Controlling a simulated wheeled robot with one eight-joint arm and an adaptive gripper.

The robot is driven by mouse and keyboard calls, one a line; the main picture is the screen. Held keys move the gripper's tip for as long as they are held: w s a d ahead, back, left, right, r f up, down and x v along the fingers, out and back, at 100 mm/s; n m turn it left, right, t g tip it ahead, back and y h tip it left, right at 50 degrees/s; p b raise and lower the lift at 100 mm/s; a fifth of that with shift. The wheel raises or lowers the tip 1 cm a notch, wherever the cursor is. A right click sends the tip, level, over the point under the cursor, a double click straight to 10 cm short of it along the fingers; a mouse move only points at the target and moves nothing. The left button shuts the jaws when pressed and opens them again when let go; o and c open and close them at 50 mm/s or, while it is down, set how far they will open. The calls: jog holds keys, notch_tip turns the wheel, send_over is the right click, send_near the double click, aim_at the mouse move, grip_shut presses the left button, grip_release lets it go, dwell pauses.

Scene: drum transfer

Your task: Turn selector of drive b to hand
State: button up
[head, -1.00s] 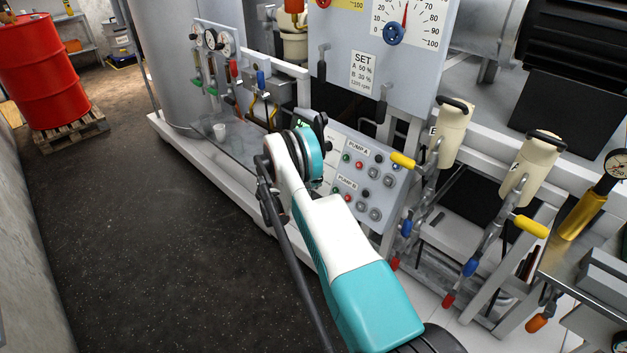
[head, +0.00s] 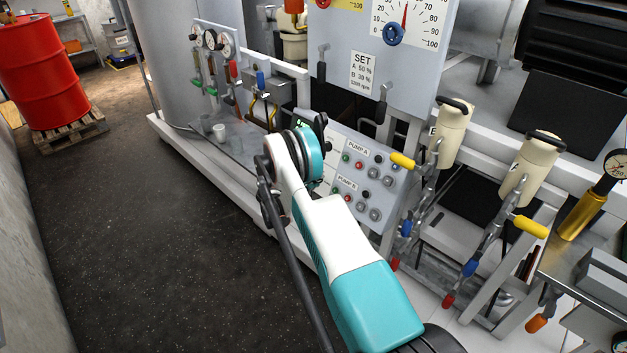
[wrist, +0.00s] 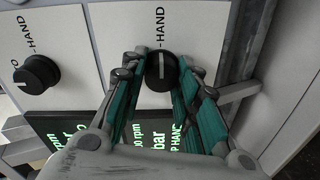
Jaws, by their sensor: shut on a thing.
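In the wrist view, a round black selector knob (wrist: 161,70) with a pale pointer line sits on a white panel under a sideways "HAND" label. The line runs about up and down in the picture. My gripper (wrist: 160,82) is shut on this knob, with a teal finger on each side. A second black selector knob (wrist: 37,74) stands free to the left, with its own "HAND" label. I cannot read which drive each knob belongs to. In the head view, my arm hides the knobs and most of the gripper.
A dark display (wrist: 75,130) with green text, partly reading "HAND", lies below the knobs in the wrist view. The control panel (head: 352,170) carries PUMP A and PUMP B buttons. Yellow-handled valves (head: 530,227) stand to its right. Open dark floor lies left of my arm.

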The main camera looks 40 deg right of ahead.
jog(key=o, duration=1.1)
jog(key=shift+c, duration=0.2)
jog(key=shift+a, duration=0.15)
jog(key=v, duration=1.1)
jog(key=shift+a, duration=0.4)
jog(key=shift+r, duration=0.15)
